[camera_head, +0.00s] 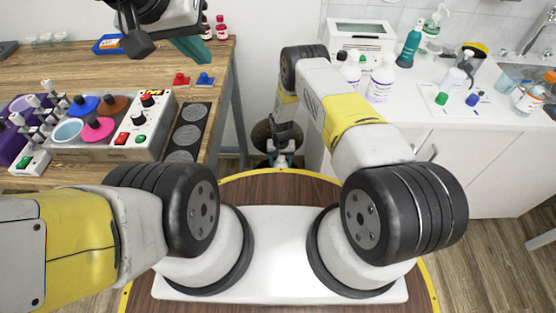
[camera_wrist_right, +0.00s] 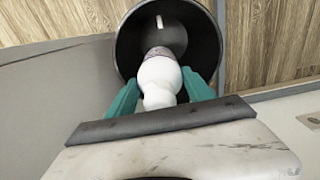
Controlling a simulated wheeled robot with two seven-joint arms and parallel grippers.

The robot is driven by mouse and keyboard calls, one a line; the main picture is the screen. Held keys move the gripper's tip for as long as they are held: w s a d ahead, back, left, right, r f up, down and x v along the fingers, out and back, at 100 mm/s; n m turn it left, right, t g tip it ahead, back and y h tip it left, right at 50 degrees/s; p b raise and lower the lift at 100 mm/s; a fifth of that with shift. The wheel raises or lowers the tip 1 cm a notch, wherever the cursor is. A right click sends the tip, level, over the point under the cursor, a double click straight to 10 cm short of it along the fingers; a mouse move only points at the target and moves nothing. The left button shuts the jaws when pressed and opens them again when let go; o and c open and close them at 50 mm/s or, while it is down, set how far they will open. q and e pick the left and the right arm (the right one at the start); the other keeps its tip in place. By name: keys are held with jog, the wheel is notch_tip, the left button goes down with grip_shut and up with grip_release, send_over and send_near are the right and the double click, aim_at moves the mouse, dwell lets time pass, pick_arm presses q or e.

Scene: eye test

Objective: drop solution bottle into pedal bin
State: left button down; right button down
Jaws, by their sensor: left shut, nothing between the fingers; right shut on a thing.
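The solution bottle (camera_wrist_right: 160,75) is white with a purplish label. It is between the teal fingers of my right gripper (camera_wrist_right: 162,90), which is shut on it. In the right wrist view, the far end of the bottle overlaps the round dark opening of the pedal bin (camera_wrist_right: 127,45); how deep it reaches is hard to tell. In the head view the bin (camera_head: 261,134) stands on the floor between the wooden table and the white counter, with my right gripper (camera_head: 280,160) over it.
The wooden table (camera_head: 60,75) at left holds a stirrer device with coloured dishes (camera_head: 97,128), a black plate with round pads (camera_head: 187,135), and red and blue clips. The white counter (camera_head: 410,105) at right carries several bottles and a white box (camera_head: 361,35).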

jog(key=shift+f, duration=0.25)
jog(key=shift+c, duration=1.5)
grip_release()
jog(key=shift+r, duration=3.9)
